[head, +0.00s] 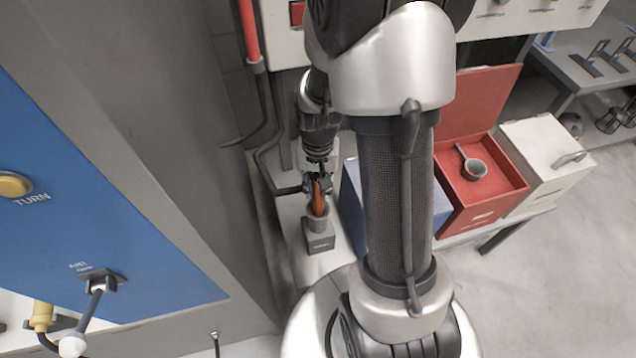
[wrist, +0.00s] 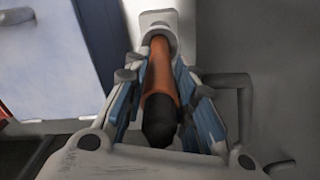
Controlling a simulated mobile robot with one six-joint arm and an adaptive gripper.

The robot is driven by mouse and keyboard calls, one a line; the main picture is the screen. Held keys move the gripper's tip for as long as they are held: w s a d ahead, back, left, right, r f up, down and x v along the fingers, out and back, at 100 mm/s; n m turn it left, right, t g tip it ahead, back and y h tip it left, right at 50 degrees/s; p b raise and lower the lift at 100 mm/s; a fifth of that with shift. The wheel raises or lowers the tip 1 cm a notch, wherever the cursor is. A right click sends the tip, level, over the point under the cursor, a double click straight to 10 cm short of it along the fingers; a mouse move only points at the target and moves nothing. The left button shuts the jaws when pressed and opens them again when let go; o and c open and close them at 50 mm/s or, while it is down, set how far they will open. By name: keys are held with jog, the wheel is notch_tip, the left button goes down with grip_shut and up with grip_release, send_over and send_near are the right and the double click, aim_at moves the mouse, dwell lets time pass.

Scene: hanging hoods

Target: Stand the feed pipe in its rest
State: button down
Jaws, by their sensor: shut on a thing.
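The feed pipe (head: 318,197) is an orange rod, its lower end inside the round grey cup of the rest (head: 319,238). It stands close to upright in the head view. My gripper (head: 318,178) is shut on its upper part. In the wrist view, my gripper's blue-lined fingers (wrist: 165,100) lie on both sides of the orange pipe (wrist: 161,72), whose dark end points toward the camera. The grey rim of the rest (wrist: 158,32) shows around the pipe's far end. How deep the pipe sits is hidden.
A bent grey tube (head: 268,165) runs close to the left of the rest. A blue box (head: 350,205) stands just right of it, partly behind my arm. An open red box (head: 495,195) with a ladle and a white box (head: 548,150) stand further right.

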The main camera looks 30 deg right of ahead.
aim_at(318, 198)
dwell(0.3)
jog(key=shift+f+b, duration=1.7)
jog(key=shift+f, duration=1.6)
jog(key=c, duration=1.2)
grip_release()
jog(key=shift+c, duration=0.2)
notch_tip(318, 198, up, 12)
